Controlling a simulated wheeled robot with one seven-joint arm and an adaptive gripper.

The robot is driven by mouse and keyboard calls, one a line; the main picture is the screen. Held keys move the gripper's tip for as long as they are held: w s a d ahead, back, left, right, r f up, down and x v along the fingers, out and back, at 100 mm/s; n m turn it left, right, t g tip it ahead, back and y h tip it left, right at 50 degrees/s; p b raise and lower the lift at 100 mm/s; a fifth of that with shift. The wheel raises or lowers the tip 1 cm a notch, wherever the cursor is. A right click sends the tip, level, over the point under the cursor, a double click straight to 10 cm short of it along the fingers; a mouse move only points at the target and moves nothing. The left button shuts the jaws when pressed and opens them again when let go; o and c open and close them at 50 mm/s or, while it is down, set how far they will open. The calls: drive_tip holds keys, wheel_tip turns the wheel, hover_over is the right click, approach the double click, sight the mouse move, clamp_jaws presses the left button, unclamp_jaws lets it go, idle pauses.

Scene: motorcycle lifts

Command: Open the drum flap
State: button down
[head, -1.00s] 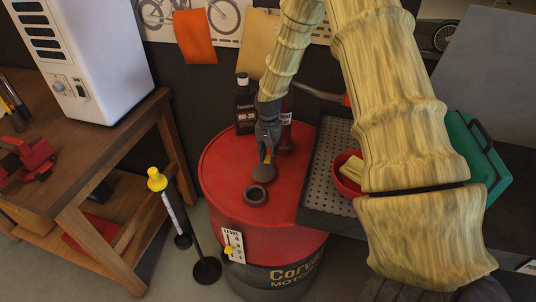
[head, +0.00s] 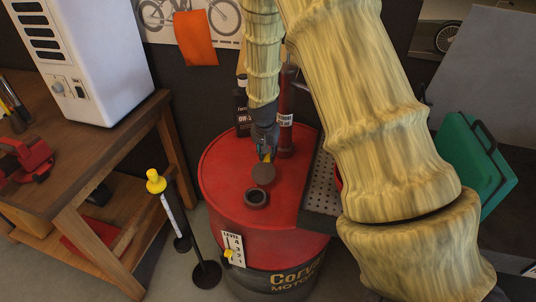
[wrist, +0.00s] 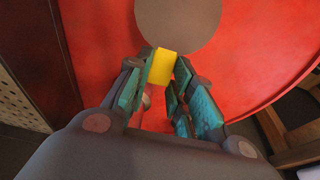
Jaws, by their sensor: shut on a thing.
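The red drum (head: 225,180) stands in the middle of the head view, with a dark round opening (head: 256,197) in its top. The brown disc flap (head: 263,174) is off the opening, on its far side. The flap also fills the upper middle of the wrist view (wrist: 178,22). My gripper (head: 267,154) is behind the flap. In the wrist view my gripper (wrist: 160,80) is shut on the yellow tab (wrist: 162,67) at the flap's edge. Whether the flap touches the drum top is unclear.
A dark bottle (head: 242,110) and a red cylinder (head: 286,125) stand at the drum's back, close to my gripper. A perforated tray (head: 322,185) adjoins the drum's right side. Yellow-topped posts (head: 156,180) and a wooden bench (head: 100,165) are at left.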

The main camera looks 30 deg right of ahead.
sight(265, 166)
drive_tip(key=shift+s+a+r, duration=0.1)
drive_tip(key=shift+s+a, duration=0.05)
drive_tip(key=shift+s, duration=0.1)
drive_tip(key=c, duration=1.2)
unclamp_jaws()
drive_tip(key=shift+c, duration=0.2)
drive_tip(key=shift+a, duration=0.1)
drive_tip(key=shift+r, duration=0.4)
drive_tip(key=v, duration=1.1)
drive_tip(key=shift+s+r, duration=0.1)
drive_tip(key=shift+r, duration=0.05)
